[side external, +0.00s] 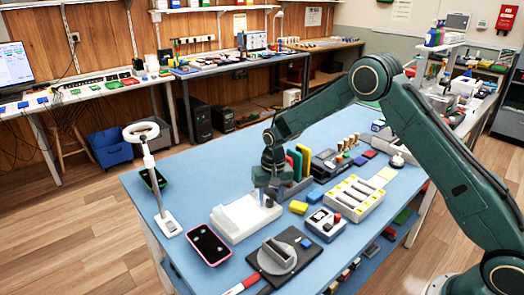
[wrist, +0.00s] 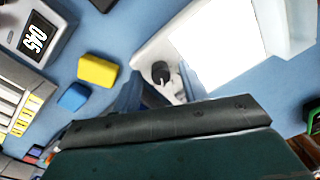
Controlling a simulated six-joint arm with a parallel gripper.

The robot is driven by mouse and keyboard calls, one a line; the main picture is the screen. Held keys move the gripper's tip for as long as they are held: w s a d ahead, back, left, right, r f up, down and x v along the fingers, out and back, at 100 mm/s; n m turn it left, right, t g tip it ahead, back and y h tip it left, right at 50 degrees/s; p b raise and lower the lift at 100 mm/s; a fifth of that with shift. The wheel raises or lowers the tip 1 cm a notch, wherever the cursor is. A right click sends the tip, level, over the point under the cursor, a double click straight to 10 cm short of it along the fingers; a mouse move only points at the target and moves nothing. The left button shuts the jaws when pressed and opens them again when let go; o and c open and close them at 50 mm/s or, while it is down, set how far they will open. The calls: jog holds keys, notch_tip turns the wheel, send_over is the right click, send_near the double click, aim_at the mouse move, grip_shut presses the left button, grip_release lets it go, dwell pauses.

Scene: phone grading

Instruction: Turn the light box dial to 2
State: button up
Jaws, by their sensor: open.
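The white light box (side external: 236,220) lies on the blue table, and its bright panel (wrist: 218,42) fills the upper right of the wrist view. Its small black dial (wrist: 160,72) sits on the white strip beside the panel. White marks show near the dial, but I cannot read the number it points to. My gripper (wrist: 160,88) is open, with one finger on either side of the dial area and nothing held. In the side view my gripper (side external: 267,194) points down at the box's right end and largely hides the dial. I cannot tell whether the fingers touch it.
A yellow block (wrist: 98,70), a blue block (wrist: 74,96) and a scale with a display (wrist: 40,38) lie nearby. A pink-rimmed phone (side external: 209,245) lies in front of the box. A ring lamp (side external: 150,170) stands left. Colored upright items (side external: 304,160) stand close behind my gripper.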

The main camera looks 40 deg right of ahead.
grip_shut()
jog(key=shift+n, duration=2.9)
grip_release()
jog(key=shift+r, duration=0.1)
